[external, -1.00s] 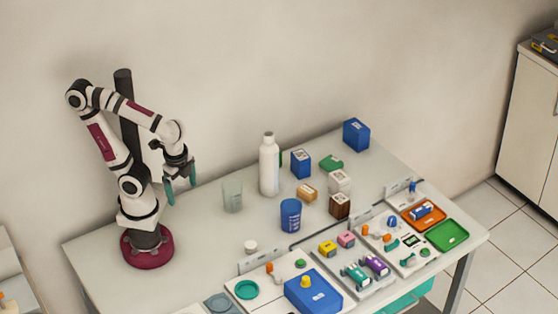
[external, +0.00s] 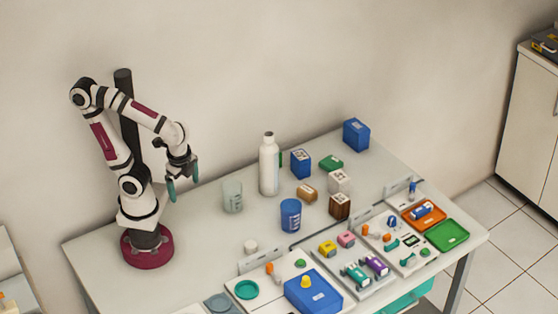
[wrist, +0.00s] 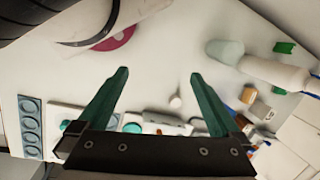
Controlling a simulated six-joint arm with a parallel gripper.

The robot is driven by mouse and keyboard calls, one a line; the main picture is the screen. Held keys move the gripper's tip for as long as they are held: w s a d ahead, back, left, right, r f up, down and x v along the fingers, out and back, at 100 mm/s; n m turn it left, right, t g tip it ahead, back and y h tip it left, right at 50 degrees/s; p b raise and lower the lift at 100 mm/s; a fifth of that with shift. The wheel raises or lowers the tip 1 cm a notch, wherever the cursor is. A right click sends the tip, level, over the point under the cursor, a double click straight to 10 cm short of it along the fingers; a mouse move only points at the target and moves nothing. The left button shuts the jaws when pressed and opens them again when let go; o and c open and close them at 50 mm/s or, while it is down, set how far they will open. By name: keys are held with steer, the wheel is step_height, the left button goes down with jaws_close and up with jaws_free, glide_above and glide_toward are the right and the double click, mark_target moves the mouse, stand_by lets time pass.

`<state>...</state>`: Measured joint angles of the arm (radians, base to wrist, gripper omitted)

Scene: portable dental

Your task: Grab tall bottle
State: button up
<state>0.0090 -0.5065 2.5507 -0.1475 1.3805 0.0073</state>
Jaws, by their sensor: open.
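The tall bottle (external: 269,165) is white and stands upright on the table, behind the blue cup. In the wrist view the bottle (wrist: 275,72) shows at the upper right, outside the jaws and partly cut off by the frame edge. My gripper (external: 183,187) is open and empty, held above the table to the left of the bottle, with its teal fingers pointing down.
A clear cup (external: 232,196) stands between my gripper and the bottle. A blue cup (external: 291,215) stands in front of the bottle. Several small boxes, including a blue one (external: 300,163), are to its right. Trays with small parts fill the front. The table's left part is clear.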

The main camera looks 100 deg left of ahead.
steer(key=w+a+m+g+y, duration=0.2)
steer(key=w+a+m+y, duration=0.3)
steer(key=a, duration=0.5)
steer(key=m+t+y, duration=0.4)
steer(key=m+y, duration=0.2)
steer(key=m, duration=0.2)
glide_toward(266, 160)
steer(key=shift+m, duration=0.3)
steer(key=x, duration=0.3)
steer(key=f+x, duration=0.1)
steer(key=x, duration=0.3)
steer(key=shift+s+a, duration=0.1)
steer(key=x, duration=0.6)
steer(key=shift+r, duration=0.35)
steer(key=c, duration=1.5)
steer(key=shift+c, duration=0.2)
steer(key=shift+r, duration=0.1)
